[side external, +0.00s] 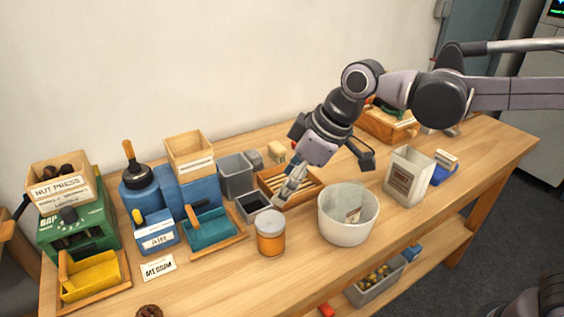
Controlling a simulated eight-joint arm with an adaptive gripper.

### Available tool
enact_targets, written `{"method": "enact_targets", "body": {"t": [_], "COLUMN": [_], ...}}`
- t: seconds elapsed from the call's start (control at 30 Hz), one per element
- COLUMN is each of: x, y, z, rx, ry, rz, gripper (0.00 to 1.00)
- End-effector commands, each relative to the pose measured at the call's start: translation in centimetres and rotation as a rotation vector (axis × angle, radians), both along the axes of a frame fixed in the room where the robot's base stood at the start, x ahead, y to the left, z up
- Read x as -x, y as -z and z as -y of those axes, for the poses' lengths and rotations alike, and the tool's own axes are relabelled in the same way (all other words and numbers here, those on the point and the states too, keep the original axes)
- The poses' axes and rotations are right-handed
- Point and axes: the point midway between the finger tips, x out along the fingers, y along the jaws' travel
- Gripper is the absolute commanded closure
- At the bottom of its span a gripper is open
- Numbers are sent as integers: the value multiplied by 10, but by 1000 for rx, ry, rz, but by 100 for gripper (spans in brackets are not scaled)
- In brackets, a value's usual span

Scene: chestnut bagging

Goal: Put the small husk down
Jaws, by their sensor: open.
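My gripper (322,170) is spread open above the middle of the table, near a wooden slatted tray (312,190) and a small dark-lined grey bin (262,214). A pale, narrow part reaches down from it beside the tray; I cannot tell whether it is a finger or a separate tool. I see no small husk for certain near the gripper. A round, brown, rough object (149,311) lies at the front edge of the view, partly cut off; I cannot tell if it is a husk.
A white bucket (347,228) and an orange-banded jar (270,240) stand in front of the gripper. A paper bag (408,178) stands at right. A green nut press (75,225), blue machine (160,190) and teal tray (212,231) fill the left. The front right tabletop is clear.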

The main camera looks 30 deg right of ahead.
Motion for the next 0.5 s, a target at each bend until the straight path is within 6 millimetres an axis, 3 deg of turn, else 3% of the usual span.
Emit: {"method": "enact_targets", "body": {"t": [0.03,0.2,0.4,0.5], "x": [7,34,74,91], "y": [0,8,29,41], "z": [26,98,166,189], "rx": [-5,-29,-60,-71], "ry": [68,290,536,632], "rz": [8,41,84,104], "gripper": [34,34,34,34]}}
